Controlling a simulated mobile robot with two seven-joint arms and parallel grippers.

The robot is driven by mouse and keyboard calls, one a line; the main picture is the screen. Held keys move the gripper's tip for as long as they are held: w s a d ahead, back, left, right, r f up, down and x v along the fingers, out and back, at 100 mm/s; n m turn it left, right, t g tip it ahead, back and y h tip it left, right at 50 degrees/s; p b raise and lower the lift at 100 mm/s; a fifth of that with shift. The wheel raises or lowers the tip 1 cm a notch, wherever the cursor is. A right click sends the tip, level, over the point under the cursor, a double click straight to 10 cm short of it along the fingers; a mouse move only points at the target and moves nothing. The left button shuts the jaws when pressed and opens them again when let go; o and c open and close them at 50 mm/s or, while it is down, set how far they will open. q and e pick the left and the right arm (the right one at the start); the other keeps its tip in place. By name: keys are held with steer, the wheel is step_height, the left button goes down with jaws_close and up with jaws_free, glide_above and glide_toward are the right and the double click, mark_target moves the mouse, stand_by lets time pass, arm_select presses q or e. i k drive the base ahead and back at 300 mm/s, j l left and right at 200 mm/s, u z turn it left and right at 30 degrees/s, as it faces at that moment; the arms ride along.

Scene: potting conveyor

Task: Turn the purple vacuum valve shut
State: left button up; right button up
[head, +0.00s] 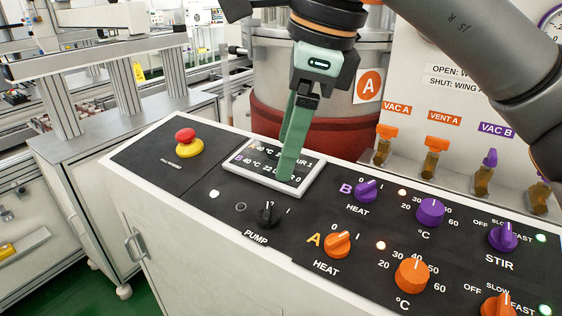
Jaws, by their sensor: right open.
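The purple vacuum valve (490,158) stands under the "VAC B" label at the right, on a brass body in front of the pale back panel. Its small purple wing looks upright, but its exact angle is hard to tell. My right gripper (288,172) is open and empty, pointing down over the display on the control panel. It is well to the left of the valve and apart from it. Its green fingers overlap in this view, so the gap hardly shows. My left gripper is not in view.
Orange valves "VAC A" (386,132) and "VENT A" (437,144) stand left of the purple one. Below is the panel with the display (262,178), red stop button (186,136) and several knobs. A steel vessel (270,75) stands behind. My arm partly covers a sign.

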mark_target(491, 162)
steer(key=k, duration=1)
